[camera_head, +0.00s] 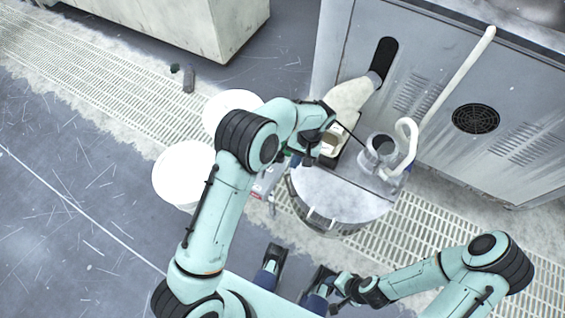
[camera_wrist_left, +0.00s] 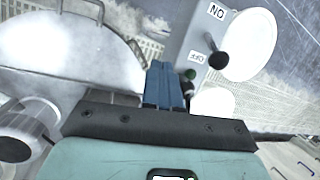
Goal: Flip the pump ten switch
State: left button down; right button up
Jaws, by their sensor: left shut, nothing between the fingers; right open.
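In the left wrist view, a grey switch panel (camera_wrist_left: 200,25) carries an ON label (camera_wrist_left: 216,11) and an OFF label (camera_wrist_left: 197,57). The switch lever with its black ball knob (camera_wrist_left: 218,60) lies at the OFF end. My left gripper (camera_wrist_left: 160,68) is shut and empty, its blue fingertips close to the panel's OFF end and left of the knob. In the head view my left gripper (camera_head: 298,157) is above the left edge of the drum, and the panel is mostly hidden beneath it. My right gripper (camera_head: 318,288) is open, low at the bottom.
A round metal drum (camera_head: 345,195) with a lidded top and white hose (camera_head: 408,140) stands right of my left gripper. Two white buckets (camera_head: 182,172) (camera_head: 232,100) stand left. A grey machine cabinet (camera_head: 430,65) is behind.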

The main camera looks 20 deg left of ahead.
pick_arm(q)
jog(key=w+r+n+y+b, duration=0.1)
jog(key=w+r, duration=0.2)
jog(key=r, duration=0.4)
jog(key=shift+d+y, duration=0.35)
jog(key=shift+y, duration=0.05)
pick_arm(e)
jog(key=shift+w+d+f, duration=0.15)
jog(key=shift+d+f, duration=0.05)
jog(key=shift+f, duration=0.25)
jog(key=shift+w+d+f, duration=0.1)
jog(key=shift+d+f, duration=0.05)
jog(key=shift+f, duration=0.3)
pick_arm(q)
jog(key=shift+w, duration=0.1)
jog(key=s+a+f, duration=0.1)
jog(key=a+f, duration=0.1)
jog(key=f, duration=0.1)
jog(key=s+a+f+b, duration=0.1)
jog(key=a+f, duration=0.1)
jog(key=s+a+f+b, duration=0.1)
jog(key=s+a+f, duration=0.1)
jog(key=f, duration=0.1)
jog(key=shift+f, duration=0.35)
jog(key=shift+s+a, duration=0.25)
jog(key=shift+a, duration=0.1)
pick_arm(e)
jog(key=shift+w+d+f+t, duration=0.25)
jog(key=shift+w+f+t, duration=0.15)
jog(key=shift+w+f, duration=0.4)
